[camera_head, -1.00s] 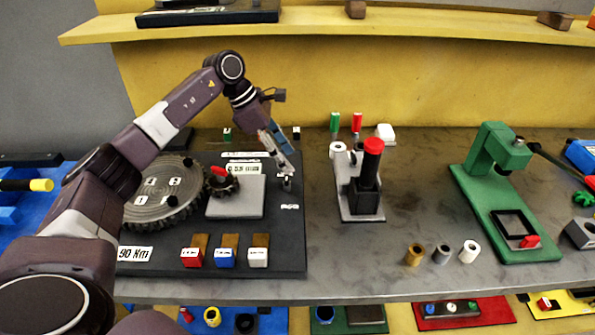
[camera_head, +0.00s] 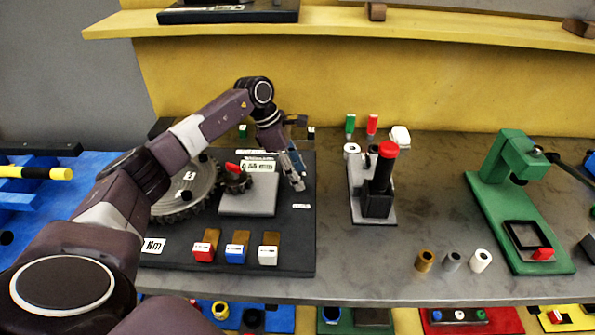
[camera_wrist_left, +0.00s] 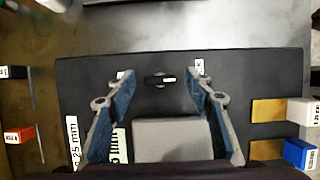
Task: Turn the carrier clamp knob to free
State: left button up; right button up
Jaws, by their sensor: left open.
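The carrier clamp knob (camera_wrist_left: 160,80) is a small black bar-shaped knob with a white mark on its right end, on the black board (camera_wrist_left: 240,85) in the left wrist view. Two small white labels flank it: the left one (camera_wrist_left: 121,75), and the right one (camera_wrist_left: 199,66), partly covered by a finger. My left gripper (camera_wrist_left: 161,75) is open, its fingers on either side of the knob and apart from it. In the head view my left gripper (camera_head: 298,184) hides the knob, beside the grey carrier plate (camera_head: 248,194). My right gripper is not in view.
Red, blue and white blocks (camera_head: 268,255) line the board's front. A black post with a red top (camera_head: 384,175) stands to the right.

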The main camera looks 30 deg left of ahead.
pick_arm(q)
jog(key=c, duration=1.2)
jog(key=shift+o, duration=0.2)
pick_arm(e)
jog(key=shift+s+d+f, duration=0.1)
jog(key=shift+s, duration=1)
